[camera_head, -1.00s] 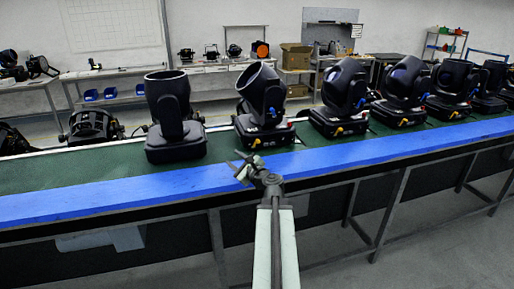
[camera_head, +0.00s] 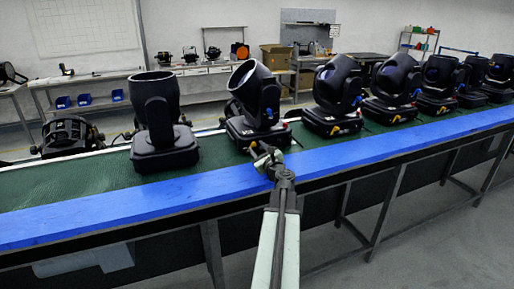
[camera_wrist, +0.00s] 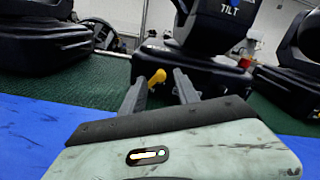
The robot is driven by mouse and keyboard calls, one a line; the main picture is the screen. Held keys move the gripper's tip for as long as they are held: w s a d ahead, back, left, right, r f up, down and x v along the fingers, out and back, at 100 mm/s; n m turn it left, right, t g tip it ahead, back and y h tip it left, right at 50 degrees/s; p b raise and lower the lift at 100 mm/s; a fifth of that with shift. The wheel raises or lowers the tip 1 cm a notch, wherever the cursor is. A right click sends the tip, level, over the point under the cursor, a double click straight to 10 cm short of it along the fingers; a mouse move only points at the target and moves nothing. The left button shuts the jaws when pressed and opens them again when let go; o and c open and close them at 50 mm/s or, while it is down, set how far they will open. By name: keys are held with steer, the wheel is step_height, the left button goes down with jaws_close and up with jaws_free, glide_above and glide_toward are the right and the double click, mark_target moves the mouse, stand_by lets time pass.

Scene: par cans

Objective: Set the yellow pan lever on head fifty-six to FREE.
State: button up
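A black moving-head light (camera_head: 258,110) stands on the green bench top, straight ahead of my gripper. In the wrist view its base (camera_wrist: 200,75) fills the upper middle, with "TILT" on the part above. I cannot read a head number. A yellow lever (camera_wrist: 157,77) sticks out from the front of this base. My gripper (camera_wrist: 158,82) is open, and the lever appears between its two fingertips; I cannot tell whether they touch it. In the head view my gripper (camera_head: 264,156) overlaps the lower front of the base and hides the lever there.
Another black light (camera_head: 163,125) stands to the left, and several more run off to the right, including one close by (camera_head: 338,95). A blue strip (camera_head: 130,200) runs along the bench's front edge. Clear green surface (camera_head: 215,165) lies between the left light and my gripper.

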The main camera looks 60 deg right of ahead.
steer(key=shift+x, duration=1.1)
steer(key=shift+s, duration=0.1)
jaws_close()
steer(key=shift+a, duration=0.1)
steer(key=n, duration=0.2)
steer(key=a+n, duration=0.1)
steer(key=n, duration=0.1)
steer(key=w+n, duration=0.1)
steer(key=n, duration=0.1)
steer(key=shift+a+r, duration=0.1)
steer(key=shift+a, duration=0.05)
steer(key=n, duration=0.2)
steer(key=a+n, duration=0.1)
steer(key=n, duration=0.1)
steer(key=w+n, duration=0.1)
steer(key=n, duration=0.1)
steer(key=shift+a+f, duration=0.15)
steer(key=shift+f, duration=0.1)
jaws_free()
